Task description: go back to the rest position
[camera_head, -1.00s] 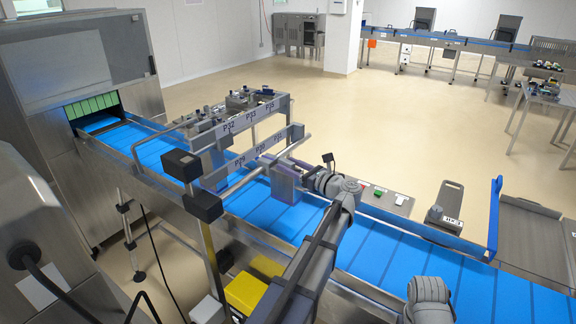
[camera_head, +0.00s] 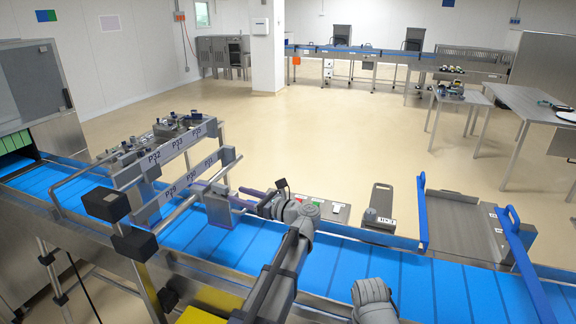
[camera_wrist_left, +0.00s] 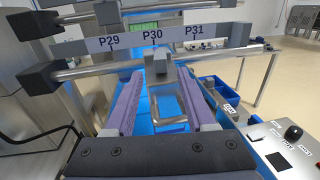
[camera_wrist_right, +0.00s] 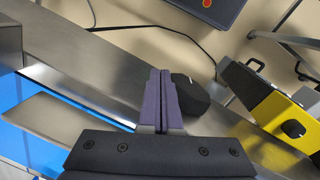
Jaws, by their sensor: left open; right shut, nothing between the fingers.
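My right gripper (camera_wrist_right: 160,78) is shut and empty in the right wrist view, above a metal edge. It is out of sight in the head view, where only a grey arm part (camera_head: 373,300) of mine shows.
The rack with labels P29 to P35 (camera_head: 178,148) stands over the blue belt (camera_head: 345,262). Blue guard bars (camera_head: 422,212) rise at the right. A yellow part (camera_wrist_right: 265,95) and a black knob (camera_wrist_right: 190,92) are near my right gripper. The floor beyond the belt is open.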

